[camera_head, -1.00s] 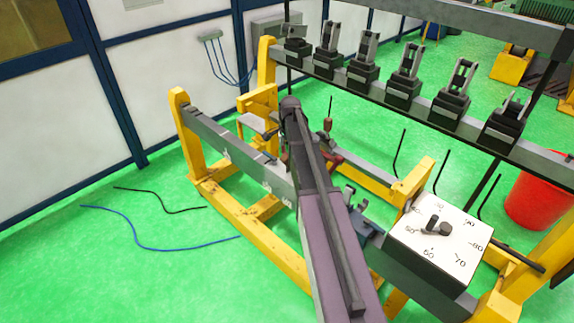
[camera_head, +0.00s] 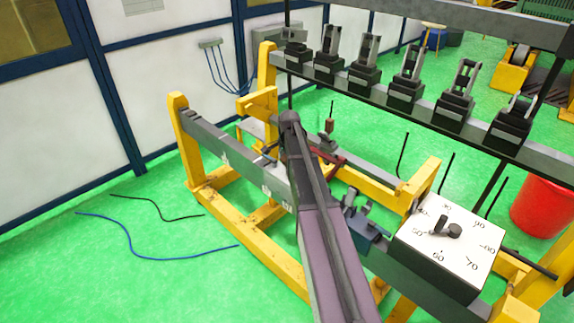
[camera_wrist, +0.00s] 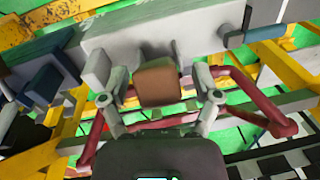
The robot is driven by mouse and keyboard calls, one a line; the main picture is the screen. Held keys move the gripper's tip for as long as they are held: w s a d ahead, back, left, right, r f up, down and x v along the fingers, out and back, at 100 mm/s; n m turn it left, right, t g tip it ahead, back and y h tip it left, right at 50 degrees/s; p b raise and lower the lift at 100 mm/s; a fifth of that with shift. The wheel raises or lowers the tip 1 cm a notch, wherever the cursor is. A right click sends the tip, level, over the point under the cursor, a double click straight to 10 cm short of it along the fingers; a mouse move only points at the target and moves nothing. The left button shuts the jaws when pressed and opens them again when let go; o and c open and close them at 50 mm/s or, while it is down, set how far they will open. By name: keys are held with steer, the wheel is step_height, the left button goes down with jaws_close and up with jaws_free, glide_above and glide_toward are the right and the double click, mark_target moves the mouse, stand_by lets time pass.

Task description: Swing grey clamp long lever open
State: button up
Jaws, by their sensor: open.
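My gripper (camera_wrist: 163,92) is open in the wrist view, one grey finger on each side of a brown block (camera_wrist: 158,82). I cannot tell whether the fingers touch the block. A pale grey bar (camera_wrist: 130,45) runs behind it. A red bent bar (camera_wrist: 255,105) lies right of and below the fingers. In the head view my arm hides the gripper. A grey clamp with raised levers (camera_head: 357,203) sits on a blue base on the lower frame, right of my arm. I cannot tell which part is the long lever.
Several dark clamps with grey levers (camera_head: 408,75) stand along the raised beam. A white dial box (camera_head: 450,245) stands at the right, near a red bucket (camera_head: 543,203). Cables (camera_head: 140,240) lie on the open green floor at left.

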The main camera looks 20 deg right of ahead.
steer(key=shift+f, duration=0.1)
stand_by(0.3)
jaws_close()
steer(key=shift+d, duration=0.15)
steer(key=shift+s+a, duration=0.1)
steer(key=shift+a, duration=0.1)
